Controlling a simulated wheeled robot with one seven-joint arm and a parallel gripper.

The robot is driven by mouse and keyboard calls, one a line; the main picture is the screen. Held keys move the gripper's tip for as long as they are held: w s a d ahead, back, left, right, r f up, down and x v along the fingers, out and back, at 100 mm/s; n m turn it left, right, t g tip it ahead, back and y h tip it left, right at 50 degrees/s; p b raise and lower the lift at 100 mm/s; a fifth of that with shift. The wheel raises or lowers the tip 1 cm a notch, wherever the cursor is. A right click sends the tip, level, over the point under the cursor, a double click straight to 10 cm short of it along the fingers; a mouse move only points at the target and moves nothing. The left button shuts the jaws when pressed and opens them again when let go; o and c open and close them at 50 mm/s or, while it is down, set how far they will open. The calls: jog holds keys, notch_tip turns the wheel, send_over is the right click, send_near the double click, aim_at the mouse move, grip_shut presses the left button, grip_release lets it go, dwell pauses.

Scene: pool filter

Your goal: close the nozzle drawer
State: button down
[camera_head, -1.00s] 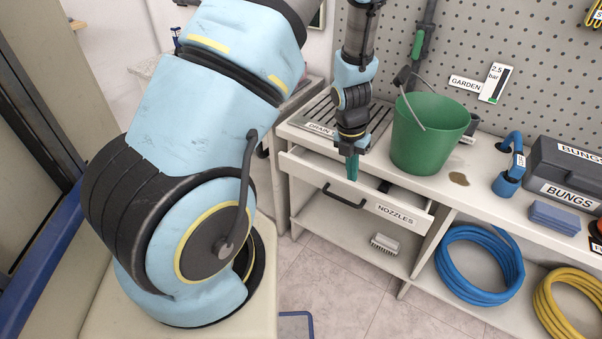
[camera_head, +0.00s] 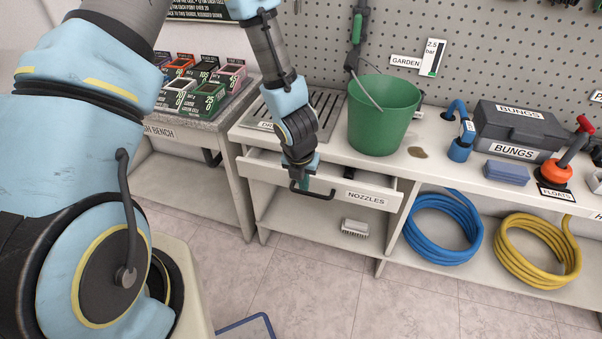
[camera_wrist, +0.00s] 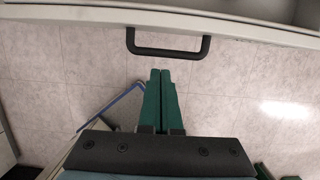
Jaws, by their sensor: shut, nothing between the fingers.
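The nozzle drawer (camera_head: 336,187) is the white drawer under the bench top, labelled NOZZLES, and it stands partly open. Its dark bar handle (camera_head: 322,196) is on the front face. In the wrist view the drawer front (camera_wrist: 235,24) runs across the top, with the handle (camera_wrist: 168,53) below it. My gripper (camera_head: 304,184) is in front of the drawer by the handle and covers part of it in the head view. Its green fingers (camera_wrist: 160,74) are together and empty, pointing at the handle, with a small gap visible between in the wrist view.
A green bucket (camera_head: 383,118) stands on the bench above the drawer. Blue hose (camera_head: 443,232) and yellow hose (camera_head: 538,258) coils sit to the right. The floor (camera_head: 300,295) in front is mostly clear.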

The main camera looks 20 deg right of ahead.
jog(key=shift+w+d+f+p, duration=0.35)
jog(key=shift+w+d+p, duration=0.15)
jog(key=shift+w+p, duration=0.05)
jog(key=shift+w+d+f+p, duration=0.3)
jog(key=shift+w+d+p, duration=0.2)
jog(key=shift+w+d+f+p, duration=0.2)
jog(key=shift+w+d+p, duration=0.1)
jog(key=shift+w+d, duration=0.25)
jog(key=w+d+p, duration=0.1)
jog(key=w+d, duration=0.2)
jog(key=shift+w, duration=0.2)
